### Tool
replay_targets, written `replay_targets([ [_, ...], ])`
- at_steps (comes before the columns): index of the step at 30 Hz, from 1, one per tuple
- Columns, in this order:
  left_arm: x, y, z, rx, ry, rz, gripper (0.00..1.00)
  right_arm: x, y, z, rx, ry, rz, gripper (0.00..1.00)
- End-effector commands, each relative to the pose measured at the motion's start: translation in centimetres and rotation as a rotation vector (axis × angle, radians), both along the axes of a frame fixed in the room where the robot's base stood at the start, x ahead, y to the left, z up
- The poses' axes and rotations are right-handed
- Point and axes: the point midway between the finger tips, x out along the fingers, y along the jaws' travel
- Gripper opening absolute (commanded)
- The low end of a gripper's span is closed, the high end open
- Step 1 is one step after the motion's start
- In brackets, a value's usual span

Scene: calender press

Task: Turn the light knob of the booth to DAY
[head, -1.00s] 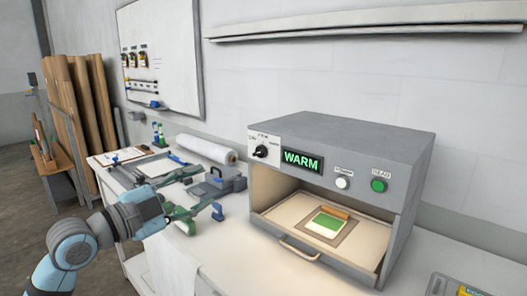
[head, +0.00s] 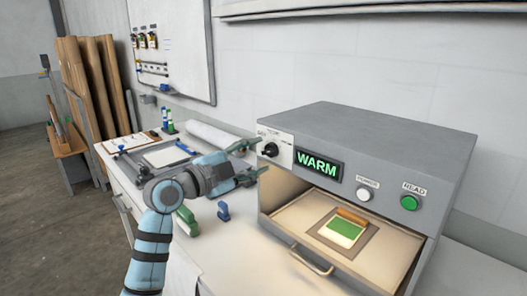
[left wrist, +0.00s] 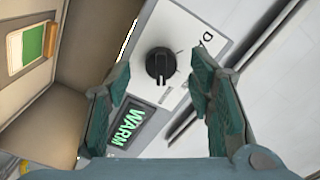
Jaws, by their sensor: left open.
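The grey booth (head: 375,140) stands on the bench with its lit display (head: 318,167) reading WARM in green. The black light knob (head: 270,150) sits on a white plate at the left of the booth's front panel. In the left wrist view the knob (left wrist: 160,65) lies between and beyond the fingertips, with part of the word DAY at the plate's far side. My left gripper (head: 252,160) is open and empty, just left of the knob and apart from it. It also shows in the left wrist view (left wrist: 162,85). My right gripper is not in view.
Below the knob, the booth's open bay holds a drawer with a handle (head: 312,262) and a green sample card (head: 344,230). A white button (head: 363,195) and a green button (head: 409,203) are on the panel. A paper roll (head: 215,136) lies behind my arm.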

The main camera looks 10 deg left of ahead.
Motion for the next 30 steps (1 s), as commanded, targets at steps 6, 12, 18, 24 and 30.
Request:
replay_targets([
  [6,2.4,-1.5,0.0,0.0,0.0,0.001,0.48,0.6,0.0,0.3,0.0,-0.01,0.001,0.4],
  [12,2.7,-1.7,0.0,0.0,-0.001,0.003,0.48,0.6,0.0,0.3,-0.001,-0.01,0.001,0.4],
  [18,2.6,-1.6,0.0,-0.001,-0.001,0.004,0.31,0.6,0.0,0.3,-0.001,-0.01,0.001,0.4],
  [24,2.6,-1.6,-0.1,0.0,0.0,0.004,0.03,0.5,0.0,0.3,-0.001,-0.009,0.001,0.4],
  [30,2.6,-1.6,-0.1,-0.011,0.007,0.005,0.03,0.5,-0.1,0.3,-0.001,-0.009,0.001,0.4],
])
